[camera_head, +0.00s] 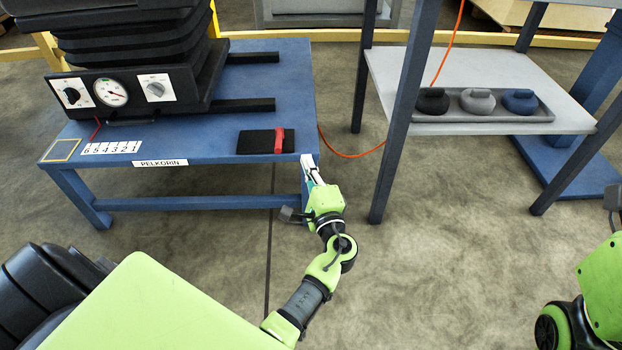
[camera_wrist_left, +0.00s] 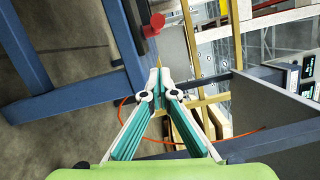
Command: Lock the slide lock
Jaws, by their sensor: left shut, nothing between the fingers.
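The slide lock is a black plate (camera_head: 259,142) with a red handle (camera_head: 279,141), on the blue table's right front corner in the head view. The handle stands right of the plate's middle. In the left wrist view a red round knob (camera_wrist_left: 152,29) shows near the top, beside the table edge. My left gripper (camera_head: 309,166) is at the table's front right corner, right of and nearer than the lock, apart from the handle. In the wrist view its teal fingers (camera_wrist_left: 160,74) meet at the tips, shut and empty. My right gripper's fingers are out of view.
A black bellows machine with a gauge (camera_head: 111,92) stands on the blue table (camera_head: 215,135). At right, a grey shelf (camera_head: 400,72) bears a tray (camera_head: 450,117) with three curling-stone shapes. An orange cable (camera_head: 350,155) hangs between. Floor in front is clear.

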